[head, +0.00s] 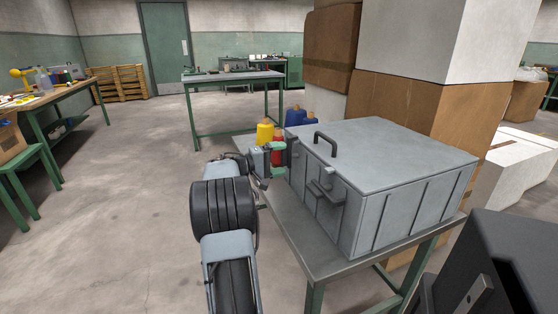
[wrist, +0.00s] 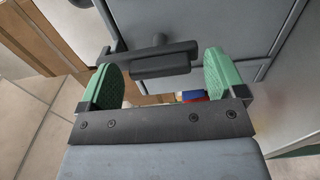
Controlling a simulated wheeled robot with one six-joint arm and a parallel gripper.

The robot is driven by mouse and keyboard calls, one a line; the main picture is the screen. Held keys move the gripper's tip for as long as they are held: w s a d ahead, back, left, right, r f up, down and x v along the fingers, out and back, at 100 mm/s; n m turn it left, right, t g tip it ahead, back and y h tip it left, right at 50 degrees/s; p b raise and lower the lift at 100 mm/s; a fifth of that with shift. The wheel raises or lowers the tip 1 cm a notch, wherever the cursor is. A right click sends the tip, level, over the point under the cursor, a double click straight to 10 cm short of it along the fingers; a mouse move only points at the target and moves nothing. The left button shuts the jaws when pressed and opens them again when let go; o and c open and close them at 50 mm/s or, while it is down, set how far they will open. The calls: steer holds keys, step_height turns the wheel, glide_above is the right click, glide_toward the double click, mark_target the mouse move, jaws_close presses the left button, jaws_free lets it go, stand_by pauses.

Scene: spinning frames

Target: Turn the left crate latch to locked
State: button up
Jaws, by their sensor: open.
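The grey metal crate (head: 400,160) stands on a metal-topped table, its lid down. My gripper (head: 277,159) is at the crate's left end, close to its front face. In the wrist view my gripper (wrist: 162,80) is open, with its two green pads apart. A dark latch bar (wrist: 165,61) on a round pivot lies crosswise just ahead of and between the pads, with gaps visible on both sides. No grip on it shows. In the head view the gripper hides much of this latch. The crate face (wrist: 205,25) fills the upper wrist view.
A dark handle (head: 325,143) stands on the lid, and another dark handle (head: 328,190) juts from the front face. Yellow (head: 265,132), red and blue containers stand behind my gripper. A cardboard-clad pillar (head: 400,105) rises behind the crate. Floor to the left is clear.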

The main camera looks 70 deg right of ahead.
steer(key=shift+w, duration=0.1)
steer(key=p+v, duration=0.2)
steer(key=v, duration=1.1)
steer(key=shift+w+a, duration=0.25)
steer(key=shift+a, duration=0.05)
steer(key=shift+r, duration=0.1)
